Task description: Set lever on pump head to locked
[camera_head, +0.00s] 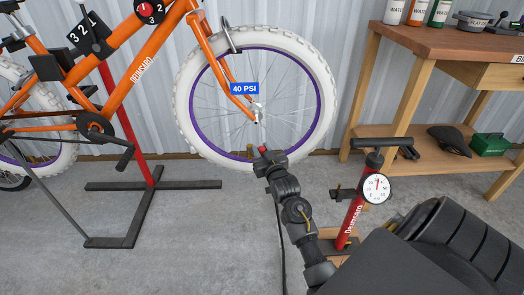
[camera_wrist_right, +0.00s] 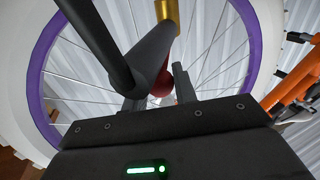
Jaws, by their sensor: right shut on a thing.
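The dark pump head (camera_wrist_right: 155,58) fills the middle of the right wrist view, with a black hose (camera_wrist_right: 98,40) running up to the left. A brass valve piece (camera_wrist_right: 167,12) sits at its upper end. The red lever (camera_wrist_right: 162,82) shows partly behind the head; its exact position is hidden. In the head view the red lever (camera_head: 263,149) is a small red spot near the lower wheel rim. My right gripper (camera_wrist_right: 158,92) is shut on the pump head, its fingers on either side; the right gripper (camera_head: 265,162) also shows at the rim. My left gripper is out of view.
The white tire (camera_head: 322,118) with purple rim carries a "40 PSI" label (camera_head: 244,88). The red floor pump (camera_head: 355,213) with its gauge (camera_head: 376,189) stands right of my arm. A black stand (camera_head: 131,225) is left; a wooden workbench (camera_head: 440,42) is at right.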

